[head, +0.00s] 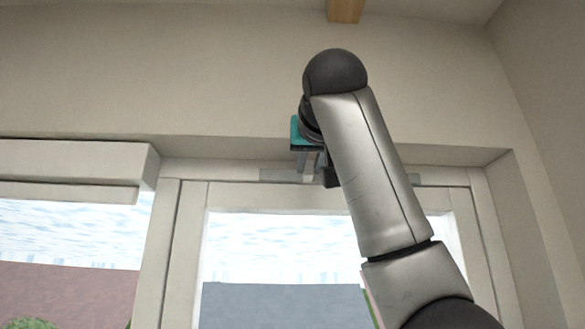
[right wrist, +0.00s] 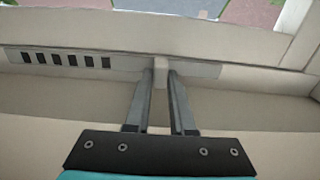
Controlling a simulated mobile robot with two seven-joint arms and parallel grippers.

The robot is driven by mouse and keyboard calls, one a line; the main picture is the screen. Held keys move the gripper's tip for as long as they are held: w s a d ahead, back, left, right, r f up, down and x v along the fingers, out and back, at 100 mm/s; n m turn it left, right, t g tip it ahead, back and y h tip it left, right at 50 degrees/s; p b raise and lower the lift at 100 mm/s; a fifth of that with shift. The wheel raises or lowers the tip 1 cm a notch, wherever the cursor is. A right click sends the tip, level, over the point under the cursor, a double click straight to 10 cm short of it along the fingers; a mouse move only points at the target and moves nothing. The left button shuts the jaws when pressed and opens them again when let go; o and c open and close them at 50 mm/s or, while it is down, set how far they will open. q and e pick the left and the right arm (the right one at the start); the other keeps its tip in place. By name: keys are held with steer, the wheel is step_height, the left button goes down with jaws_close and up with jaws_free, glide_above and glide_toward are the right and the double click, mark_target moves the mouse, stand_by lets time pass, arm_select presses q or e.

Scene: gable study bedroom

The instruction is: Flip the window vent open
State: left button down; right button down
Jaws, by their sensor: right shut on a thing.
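The window vent is a grey strip (head: 280,175) along the top of the right window's frame, partly hidden behind my right arm in the head view. In the right wrist view the vent strip (right wrist: 120,66) has a row of dark slots at its left part. A small pale tab (right wrist: 161,70) stands out from the strip right of the slots. My right gripper (head: 315,172) is raised up to the vent, and its fingers (right wrist: 161,78) are shut on the tab, one on each side. My left gripper is in neither view.
A white blind housing (head: 75,165) juts out over the left window. The wall above slopes close over the window recess, and a wooden beam (head: 345,10) shows at the top. The side wall (head: 545,90) closes in at the right.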

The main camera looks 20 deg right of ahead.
steer(key=c, duration=0.8)
jaws_free()
steer(key=shift+s+d, duration=0.15)
steer(key=shift+d, duration=0.15)
steer(key=shift+o, duration=0.2)
steer(key=shift+a, duration=0.15)
steer(key=shift+s+a, duration=0.1)
steer(key=shift+s, duration=0.2)
steer(key=b+v, duration=0.5)
steer(key=v, duration=0.9)
steer(key=shift+s, duration=0.25)
